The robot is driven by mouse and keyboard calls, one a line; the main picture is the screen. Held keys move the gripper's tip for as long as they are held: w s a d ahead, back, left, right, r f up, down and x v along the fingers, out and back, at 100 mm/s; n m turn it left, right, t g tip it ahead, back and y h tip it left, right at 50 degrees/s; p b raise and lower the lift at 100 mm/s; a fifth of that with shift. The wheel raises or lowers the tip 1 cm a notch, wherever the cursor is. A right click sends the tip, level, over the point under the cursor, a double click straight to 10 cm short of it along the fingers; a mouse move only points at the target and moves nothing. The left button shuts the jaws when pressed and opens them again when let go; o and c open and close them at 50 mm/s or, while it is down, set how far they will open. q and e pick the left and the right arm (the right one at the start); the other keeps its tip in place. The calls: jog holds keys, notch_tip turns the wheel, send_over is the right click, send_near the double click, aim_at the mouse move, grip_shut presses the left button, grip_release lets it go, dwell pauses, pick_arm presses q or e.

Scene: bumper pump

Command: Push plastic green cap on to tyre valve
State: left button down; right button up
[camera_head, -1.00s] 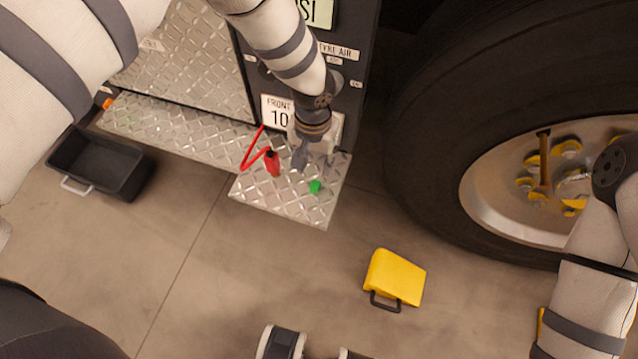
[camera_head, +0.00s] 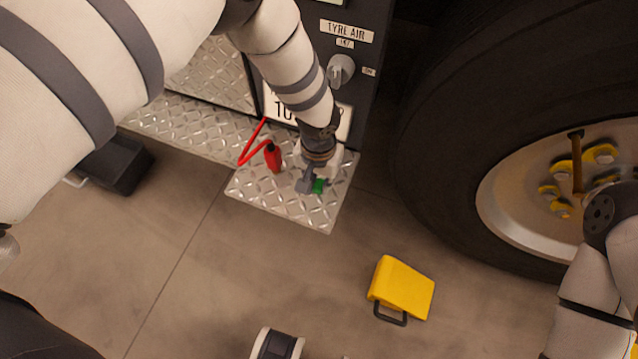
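The small green cap (camera_head: 319,186) lies on the diamond-plate step (camera_head: 292,208) below the tyre air panel. My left gripper (camera_head: 311,184) is down at the step, right at the cap, with its fingers beside or around it. I cannot tell whether the fingers touch it or how far apart they are. The tyre (camera_head: 450,130) is at the right with its metal wheel rim (camera_head: 510,215). I cannot make out the valve; my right arm (camera_head: 590,265) covers part of the wheel. My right gripper is not visible.
A red air-hose nozzle (camera_head: 273,157) with a red hose stands on the step left of my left gripper. A yellow wheel chock (camera_head: 402,286) lies on the floor. A black bin (camera_head: 118,163) is at the left. The floor between step and chock is clear.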

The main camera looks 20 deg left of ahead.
aim_at(318, 185)
pick_arm(q)
jog(key=shift+r+p, duration=1.9)
jog(key=shift+r, duration=1.2)
jog(key=shift+f, duration=0.1)
pick_arm(e)
jog(key=w+r, duration=0.2)
jog(key=r, duration=0.1)
jog(key=shift+r+t, duration=0.2)
jog(key=shift+t, duration=0.2)
